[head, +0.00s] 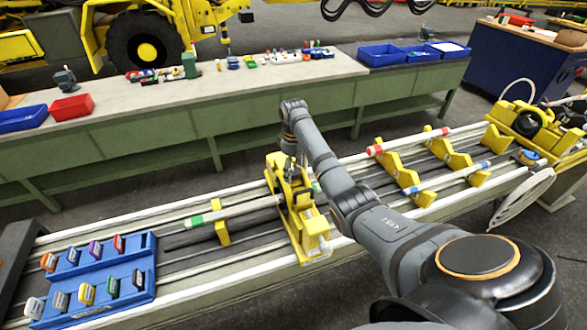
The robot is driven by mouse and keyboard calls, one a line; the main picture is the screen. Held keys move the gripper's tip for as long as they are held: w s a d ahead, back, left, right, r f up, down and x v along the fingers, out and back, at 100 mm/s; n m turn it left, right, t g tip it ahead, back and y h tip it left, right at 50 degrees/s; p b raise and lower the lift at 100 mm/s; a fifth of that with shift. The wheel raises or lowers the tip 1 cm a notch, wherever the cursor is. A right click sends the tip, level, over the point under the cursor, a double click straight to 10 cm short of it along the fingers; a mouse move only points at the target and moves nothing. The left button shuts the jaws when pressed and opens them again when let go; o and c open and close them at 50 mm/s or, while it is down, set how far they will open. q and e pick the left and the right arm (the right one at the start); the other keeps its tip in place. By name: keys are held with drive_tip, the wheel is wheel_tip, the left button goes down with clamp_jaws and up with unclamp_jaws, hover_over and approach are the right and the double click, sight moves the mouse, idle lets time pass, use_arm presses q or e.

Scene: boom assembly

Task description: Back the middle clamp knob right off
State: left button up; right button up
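The yellow middle clamp (303,222) stands across the rails of the long bench. My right arm reaches in from the lower right and bends down over the far end of the clamp. My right gripper (288,162) is small and dark there, at the clamp's top. I cannot tell whether its fingers are open or shut, or whether they touch the knob. The knob itself cannot be made out, hidden by the gripper and wrist. A rod with a green band (215,216) runs to the clamp from the left. My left gripper is not in view.
Yellow V-shaped supports (402,177) carry rods with red and blue bands on the right. A blue tray (143,268) with several coloured tagged pieces lies on the bench's left end. A workbench (225,83) with bins and small parts stands behind, across a floor gap.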

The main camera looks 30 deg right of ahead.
sight(294, 170)
drive_tip(key=shift+r, duration=0.4)
wheel_tip(294, 170, up, 7)
drive_tip(key=shift+f, duration=0.1)
idle(0.4)
